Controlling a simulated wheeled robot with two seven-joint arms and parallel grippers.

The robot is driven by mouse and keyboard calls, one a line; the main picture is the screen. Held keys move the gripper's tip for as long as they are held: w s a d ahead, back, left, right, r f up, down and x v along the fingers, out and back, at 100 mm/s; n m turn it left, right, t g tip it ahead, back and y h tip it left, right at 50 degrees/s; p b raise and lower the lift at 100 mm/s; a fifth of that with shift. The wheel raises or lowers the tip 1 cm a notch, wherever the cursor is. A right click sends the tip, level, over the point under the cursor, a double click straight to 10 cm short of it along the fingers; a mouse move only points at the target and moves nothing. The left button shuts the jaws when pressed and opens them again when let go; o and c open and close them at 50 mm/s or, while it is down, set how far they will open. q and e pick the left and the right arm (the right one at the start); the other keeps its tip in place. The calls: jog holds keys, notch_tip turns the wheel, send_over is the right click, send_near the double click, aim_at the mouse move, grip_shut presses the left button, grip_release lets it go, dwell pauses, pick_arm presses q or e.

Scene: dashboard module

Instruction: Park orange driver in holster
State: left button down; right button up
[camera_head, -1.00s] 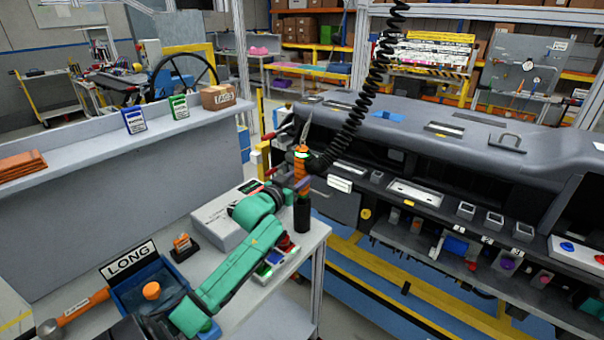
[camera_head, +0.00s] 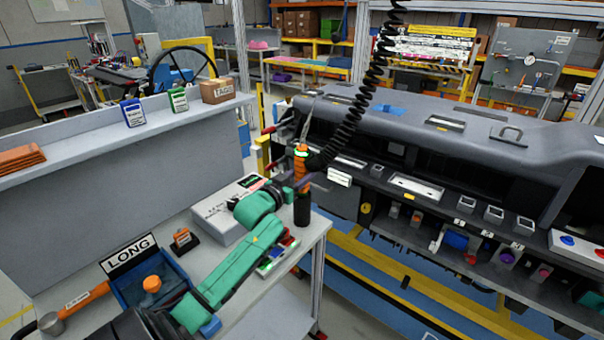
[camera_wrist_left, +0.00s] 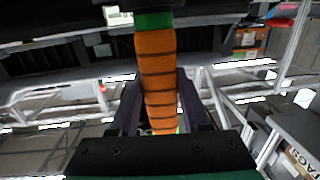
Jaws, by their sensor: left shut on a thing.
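The orange driver (camera_head: 301,166) stands upright at the table's far right corner, with a green ring near its top. My left gripper (camera_head: 302,185) is shut around its orange grip. The left wrist view shows the ribbed orange grip (camera_wrist_left: 158,75) between the two dark fingers (camera_wrist_left: 158,110). A black tube-shaped holster (camera_head: 302,211) stands on the table directly below the driver, in line with it. The driver's lower end is hidden by the gripper and holster, so I cannot tell how deep it sits. My right gripper is not in view.
A black coiled cable (camera_head: 370,100) hangs from above to the driver. A white box (camera_head: 226,212) lies left of the holster. The dashboard (camera_head: 450,140) is on the right.

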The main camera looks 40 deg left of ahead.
pick_arm(q)
jog(key=shift+f, duration=0.2)
dwell(0.5)
jog(key=shift+c, duration=1.4)
grip_release()
jog(key=s+d+b, duration=0.1)
jog(key=s+b, duration=0.1)
jog(key=s, duration=1.2)
jog(key=shift+s+d+r, duration=0.25)
jog(key=shift+d+r, duration=0.05)
jog(key=shift+r, duration=0.05)
